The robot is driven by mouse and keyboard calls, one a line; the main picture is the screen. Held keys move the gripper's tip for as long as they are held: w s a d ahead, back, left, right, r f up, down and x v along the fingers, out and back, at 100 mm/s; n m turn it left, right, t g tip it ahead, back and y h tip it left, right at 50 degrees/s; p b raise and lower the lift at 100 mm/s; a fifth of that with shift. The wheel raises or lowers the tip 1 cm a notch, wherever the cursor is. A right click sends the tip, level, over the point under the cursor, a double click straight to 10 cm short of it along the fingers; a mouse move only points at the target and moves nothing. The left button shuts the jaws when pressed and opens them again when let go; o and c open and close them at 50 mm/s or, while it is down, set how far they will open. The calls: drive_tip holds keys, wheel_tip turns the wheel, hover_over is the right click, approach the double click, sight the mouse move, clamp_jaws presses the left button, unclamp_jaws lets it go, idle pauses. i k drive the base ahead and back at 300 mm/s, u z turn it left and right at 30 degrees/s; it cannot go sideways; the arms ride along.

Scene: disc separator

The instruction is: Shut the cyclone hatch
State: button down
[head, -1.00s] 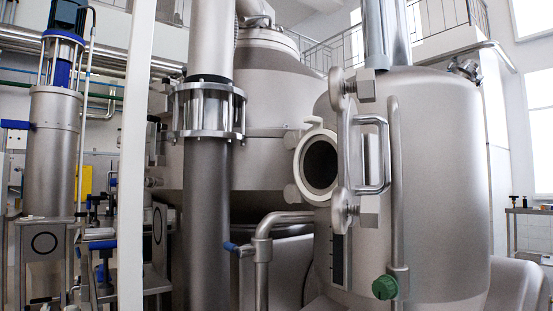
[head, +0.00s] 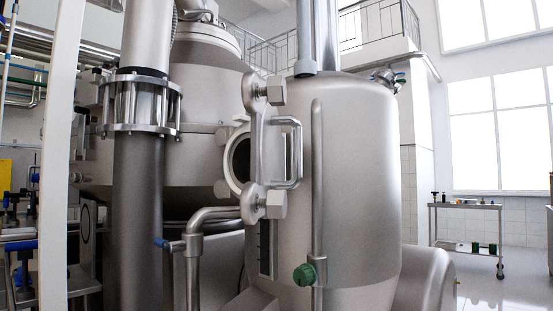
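The cyclone (head: 355,180) is the tall brushed-steel tank right of the middle. On its left side is a round port with a pale rim (head: 229,165), and its dark opening shows. The hatch (head: 257,150) stands swung out from the port, seen nearly edge-on, with a U-shaped metal handle (head: 297,152) on it. Large hinge bolts with hex nuts show above and below the handle. The port is partly hidden behind the hatch. My gripper is not in view.
A vertical pipe with a flanged sight glass (head: 140,103) and a bent pipe with a blue-tipped lever (head: 190,245) stand left of the cyclone. A green knob (head: 304,274) is on its front pipe. A wheeled cart (head: 468,207) stands at the right, with open floor near it.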

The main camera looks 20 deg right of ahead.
sight(268, 150)
drive_tip(key=z, duration=0.55)
drive_tip(key=k, duration=0.95)
drive_tip(key=u, duration=0.35)
